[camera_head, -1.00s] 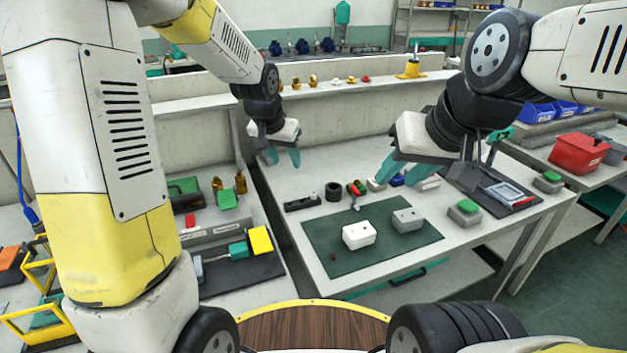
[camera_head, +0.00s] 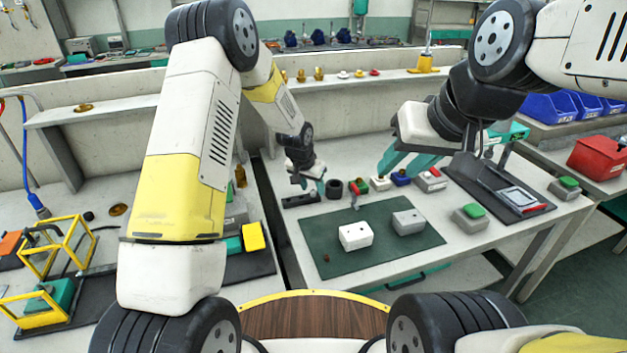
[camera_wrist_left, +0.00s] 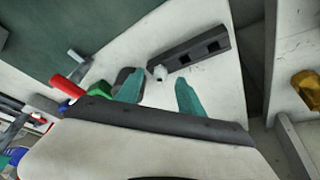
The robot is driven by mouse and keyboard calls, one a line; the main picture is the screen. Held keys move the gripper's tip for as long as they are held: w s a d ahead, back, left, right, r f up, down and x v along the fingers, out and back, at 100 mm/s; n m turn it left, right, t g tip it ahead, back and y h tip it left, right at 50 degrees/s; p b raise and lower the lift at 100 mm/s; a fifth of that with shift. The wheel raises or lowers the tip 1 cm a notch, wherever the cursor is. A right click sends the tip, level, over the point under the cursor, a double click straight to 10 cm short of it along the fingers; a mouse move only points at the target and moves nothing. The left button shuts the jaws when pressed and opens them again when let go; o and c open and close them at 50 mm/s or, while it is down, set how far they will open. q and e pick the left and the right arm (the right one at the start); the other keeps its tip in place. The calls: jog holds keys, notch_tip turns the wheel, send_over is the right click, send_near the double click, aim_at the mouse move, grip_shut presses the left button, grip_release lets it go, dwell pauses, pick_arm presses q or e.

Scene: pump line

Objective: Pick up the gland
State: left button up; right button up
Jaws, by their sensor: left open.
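No part is clearly marked as the gland. My left gripper (camera_head: 310,188) is open over the back left of the middle table, close to a dark block (camera_head: 301,199) and a black ring (camera_head: 334,189). In the left wrist view its two teal fingers (camera_wrist_left: 158,86) stand apart with nothing held. Beyond the fingertips is the dark block (camera_wrist_left: 190,53) with square holes. A small pale grey piece (camera_wrist_left: 160,73) shows between the fingers near the block; I cannot tell whether it is the gland. My right gripper (camera_head: 403,168) is open and empty above the table's back.
A green mat (camera_head: 375,262) carries a white block (camera_head: 356,236) and a grey block (camera_head: 408,222). A red-handled part (camera_head: 354,190) stands near the black ring. Several brass pieces (camera_head: 301,75) stand on the back shelf. A gap separates the left table from the middle one.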

pick_arm(q)
jog(key=shift+w+d+f, duration=0.1)
jog(key=shift+w+f, duration=0.15)
jog(key=shift+f, duration=0.25)
grip_shut()
